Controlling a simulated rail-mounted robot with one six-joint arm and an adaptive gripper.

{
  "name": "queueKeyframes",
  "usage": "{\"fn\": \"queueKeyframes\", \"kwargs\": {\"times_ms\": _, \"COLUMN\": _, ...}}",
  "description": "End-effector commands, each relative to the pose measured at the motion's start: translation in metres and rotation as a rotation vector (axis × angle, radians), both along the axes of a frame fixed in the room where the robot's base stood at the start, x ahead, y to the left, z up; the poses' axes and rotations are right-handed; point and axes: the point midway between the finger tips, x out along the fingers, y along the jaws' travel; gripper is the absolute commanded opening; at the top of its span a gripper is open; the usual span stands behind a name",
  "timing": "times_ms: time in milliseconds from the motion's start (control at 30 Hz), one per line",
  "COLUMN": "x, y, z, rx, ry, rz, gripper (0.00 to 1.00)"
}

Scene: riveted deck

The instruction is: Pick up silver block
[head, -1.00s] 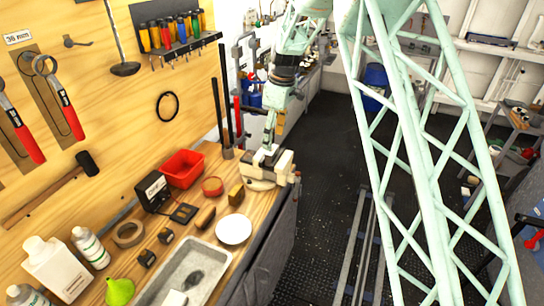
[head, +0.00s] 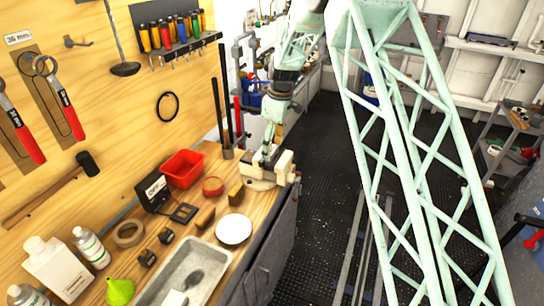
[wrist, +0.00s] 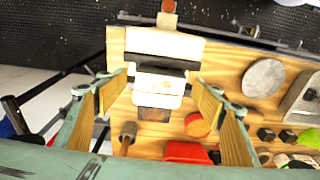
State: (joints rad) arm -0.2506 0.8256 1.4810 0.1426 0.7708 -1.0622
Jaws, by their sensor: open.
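A cream vise (head: 285,170) stands at the far right end of the wooden bench; it also shows in the wrist view (wrist: 165,43). A pale, bright strip (wrist: 160,72) sits at the vise jaws; it looks like the silver block, but glare hides its edges. My gripper (wrist: 160,75) is open and points down at the vise, its two fingers on either side of that strip, with visible gaps. In the head view my gripper (head: 267,152) is just above the vise and covers the jaws, so the block is not clear there.
A red bin (head: 183,168), an orange-red round tin (head: 213,186), a white disc (head: 233,230) and a grey tray (head: 208,252) lie nearer on the bench. Dark upright bars (head: 223,120) stand behind the vise.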

Motion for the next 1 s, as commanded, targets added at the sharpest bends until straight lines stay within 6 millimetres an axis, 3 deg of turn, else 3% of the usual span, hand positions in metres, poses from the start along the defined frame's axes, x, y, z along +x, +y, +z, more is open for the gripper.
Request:
{"fn": "queueKeyframes", "kwargs": {"times_ms": 267, "x": 0.0, "y": -0.0001, "z": 0.0, "rx": 0.0, "ry": 0.0, "rz": 0.0, "gripper": 0.6}}
{"fn": "queueKeyframes", "kwargs": {"times_ms": 600, "x": 0.0, "y": -0.0001, "z": 0.0001, "rx": 0.0, "ry": 0.0, "rz": 0.0, "gripper": 0.29}}
{"fn": "queueKeyframes", "kwargs": {"times_ms": 1000, "x": 0.0005, "y": 0.0001, "z": 0.0031, "rx": 0.001, "ry": -0.001, "rz": 0.0, "gripper": 0.28}}
